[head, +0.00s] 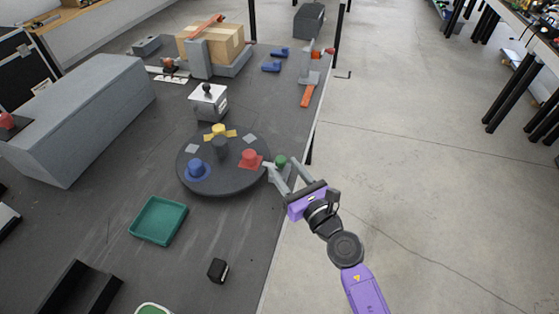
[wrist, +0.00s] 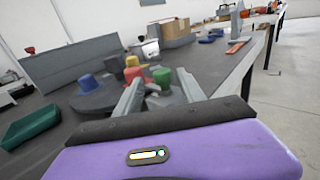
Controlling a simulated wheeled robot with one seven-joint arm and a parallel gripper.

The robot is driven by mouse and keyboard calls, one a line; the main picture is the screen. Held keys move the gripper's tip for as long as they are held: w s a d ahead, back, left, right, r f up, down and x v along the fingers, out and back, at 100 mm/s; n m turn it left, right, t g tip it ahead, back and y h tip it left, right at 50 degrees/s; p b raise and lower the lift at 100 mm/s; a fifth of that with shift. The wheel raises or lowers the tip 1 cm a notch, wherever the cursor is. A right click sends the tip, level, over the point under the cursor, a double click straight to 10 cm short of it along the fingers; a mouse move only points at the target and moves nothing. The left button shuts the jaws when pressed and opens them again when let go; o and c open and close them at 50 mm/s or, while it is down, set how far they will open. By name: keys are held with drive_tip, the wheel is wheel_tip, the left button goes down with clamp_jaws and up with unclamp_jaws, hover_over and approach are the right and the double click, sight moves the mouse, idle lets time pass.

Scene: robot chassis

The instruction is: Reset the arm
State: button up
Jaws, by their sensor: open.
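My gripper (head: 282,176) is at the right edge of the round dark turntable, its two grey fingers spread apart. In the wrist view my gripper (wrist: 158,90) is open, and a green knob (wrist: 162,77) shows between the fingers. In the head view the green knob (head: 281,160) is beside the fingertips; I cannot tell whether they touch. My purple arm (head: 362,290) reaches in from the lower right, over the floor beside the table.
The turntable (head: 222,182) carries blue (head: 197,170), red (head: 249,158) and yellow (head: 218,129) knobs. A green tray (head: 158,221) and a small black block (head: 217,270) lie on the table (head: 120,190). A cardboard box (head: 212,42) stands behind. The floor (head: 430,190) at right is clear.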

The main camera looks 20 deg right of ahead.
drive_tip(key=shift+s, duration=0.4)
drive_tip(key=shift+s, duration=0.1)
